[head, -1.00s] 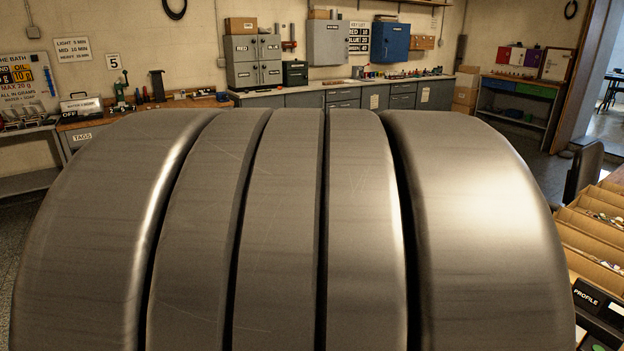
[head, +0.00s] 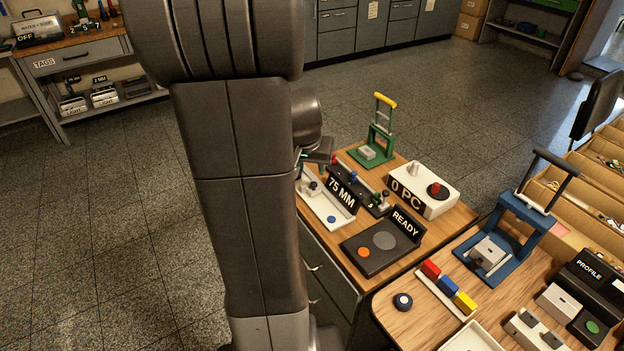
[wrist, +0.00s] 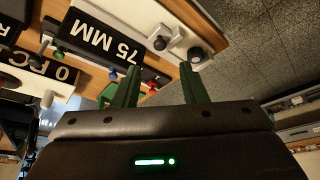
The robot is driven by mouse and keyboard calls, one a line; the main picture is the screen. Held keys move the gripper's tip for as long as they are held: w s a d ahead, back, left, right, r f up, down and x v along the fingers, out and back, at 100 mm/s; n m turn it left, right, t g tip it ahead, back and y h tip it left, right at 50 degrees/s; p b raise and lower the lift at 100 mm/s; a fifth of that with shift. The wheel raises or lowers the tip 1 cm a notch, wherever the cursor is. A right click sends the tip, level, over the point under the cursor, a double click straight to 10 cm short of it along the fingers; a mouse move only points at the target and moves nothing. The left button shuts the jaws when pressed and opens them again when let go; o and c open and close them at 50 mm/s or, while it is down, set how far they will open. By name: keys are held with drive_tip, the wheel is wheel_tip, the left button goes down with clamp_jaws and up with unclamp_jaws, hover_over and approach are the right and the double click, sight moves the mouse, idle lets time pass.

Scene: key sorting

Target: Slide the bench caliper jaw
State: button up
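The caliper with a standing black 75 MM sign (head: 342,194) and a low white base (head: 328,212) is on the wooden bench, right of my arm in the head view. Its sign (wrist: 100,38) appears upside down in the wrist view. My arm hides most of the gripper in the head view.
Behind the sign is a dark fixture (head: 376,200) with coloured knobs. A white 0 PC box (head: 432,186), a green press (head: 377,135) and a black READY pad (head: 375,256) stand close by. A blue press (head: 512,228) is farther right. Open floor lies left.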

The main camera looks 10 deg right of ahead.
sight(314, 183)
drive_tip(key=b+x, duration=0.1)
drive_tip(key=x, duration=0.7)
drive_tip(key=shift+r, duration=0.1)
clamp_jaws()
